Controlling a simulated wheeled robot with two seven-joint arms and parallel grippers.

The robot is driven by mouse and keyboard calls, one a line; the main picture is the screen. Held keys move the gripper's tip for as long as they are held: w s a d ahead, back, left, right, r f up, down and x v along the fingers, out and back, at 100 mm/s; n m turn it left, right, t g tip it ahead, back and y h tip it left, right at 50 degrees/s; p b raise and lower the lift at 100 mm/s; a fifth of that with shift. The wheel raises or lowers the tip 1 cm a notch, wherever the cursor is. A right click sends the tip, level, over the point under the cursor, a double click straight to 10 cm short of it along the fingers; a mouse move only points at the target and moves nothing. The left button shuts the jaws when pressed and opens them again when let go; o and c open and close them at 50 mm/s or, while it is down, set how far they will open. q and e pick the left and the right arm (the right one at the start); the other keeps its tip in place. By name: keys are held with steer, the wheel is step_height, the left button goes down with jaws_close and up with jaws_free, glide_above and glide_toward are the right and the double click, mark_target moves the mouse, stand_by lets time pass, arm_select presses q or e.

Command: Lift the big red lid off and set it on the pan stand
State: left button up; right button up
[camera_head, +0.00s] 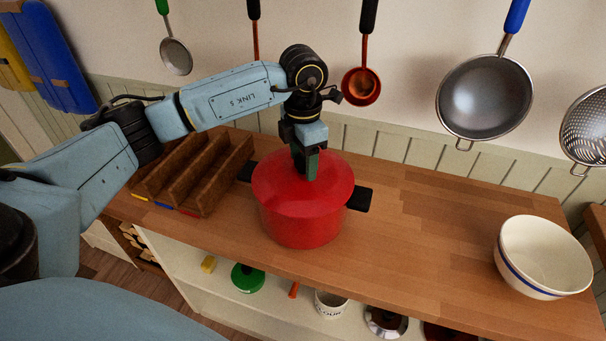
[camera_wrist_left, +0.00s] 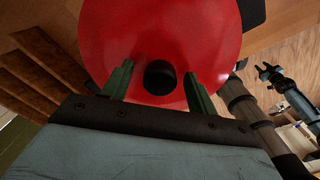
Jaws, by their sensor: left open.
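The big red lid (camera_head: 328,183) sits on a red pot (camera_head: 302,228) with black side handles, on the wooden counter. My left gripper (camera_head: 305,178) points down over the middle of the lid. In the left wrist view its two green fingers (camera_wrist_left: 159,88) stand apart, one on each side of the lid's round black knob (camera_wrist_left: 160,79), with gaps on both sides. The lid also fills the top of that view (camera_wrist_left: 160,30). In the head view the gripper hides the knob. A brown slatted wooden rack (camera_head: 193,175), perhaps the pan stand, is left of the pot.
A cream bowl (camera_head: 541,258) with a blue stripe stands at the counter's right end. The counter (camera_head: 430,225) between pot and bowl is clear. Ladles and strainers (camera_head: 484,98) hang behind. A shelf below holds a green lid (camera_head: 247,278) and a flour pot (camera_head: 330,304).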

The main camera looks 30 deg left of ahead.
mark_target(303, 157)
arm_select(q)
jaws_close()
steer(key=shift+r, duration=0.1)
stand_by(0.3)
step_height(303, 157, up, 10)
steer(key=shift+b, duration=0.35)
